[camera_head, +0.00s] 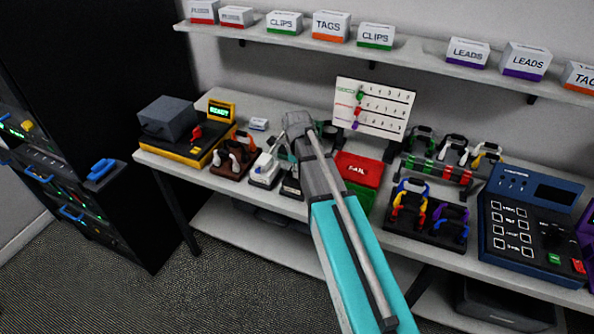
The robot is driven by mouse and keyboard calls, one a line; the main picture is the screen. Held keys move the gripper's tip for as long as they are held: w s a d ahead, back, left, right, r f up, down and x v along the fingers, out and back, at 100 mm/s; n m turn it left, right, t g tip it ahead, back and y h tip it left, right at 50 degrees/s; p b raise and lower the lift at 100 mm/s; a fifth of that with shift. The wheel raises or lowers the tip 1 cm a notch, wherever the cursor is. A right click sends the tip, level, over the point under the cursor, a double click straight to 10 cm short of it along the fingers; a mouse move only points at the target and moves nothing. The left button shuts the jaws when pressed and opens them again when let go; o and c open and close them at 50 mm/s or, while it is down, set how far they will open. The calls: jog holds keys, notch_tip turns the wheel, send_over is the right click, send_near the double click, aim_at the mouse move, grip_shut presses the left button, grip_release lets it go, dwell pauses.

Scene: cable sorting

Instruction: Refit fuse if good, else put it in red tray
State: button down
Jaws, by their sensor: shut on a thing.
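My gripper (282,152) is at the end of my arm, over the middle of the bench. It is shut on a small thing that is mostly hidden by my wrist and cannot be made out. No fuse can be clearly picked out. A red tray marked FAIL (358,168) lies to the right of my gripper, with a green tray (354,203) in front of it, partly behind my arm. To the left is a yellow-based tester (180,151) with a lit display reading READY (221,110).
A brown block with handled plugs (238,160) and a white unit (264,175) stand close left of my gripper. A white board (374,108) is behind. Racks of coloured plugs (426,215) and a blue panel (530,222) fill the right. A shelf with boxes runs above.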

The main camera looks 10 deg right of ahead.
jog(key=shift+f, duration=0.2)
dwell(0.3)
jog(key=c, duration=0.5)
grip_release()
jog(key=shift+c, duration=0.2)
jog(key=shift+o, duration=0.3)
jog(key=o, duration=0.5)
jog(key=shift+r, duration=0.15)
jog(key=shift+r+p, duration=3.9)
jog(key=shift+s, duration=0.1)
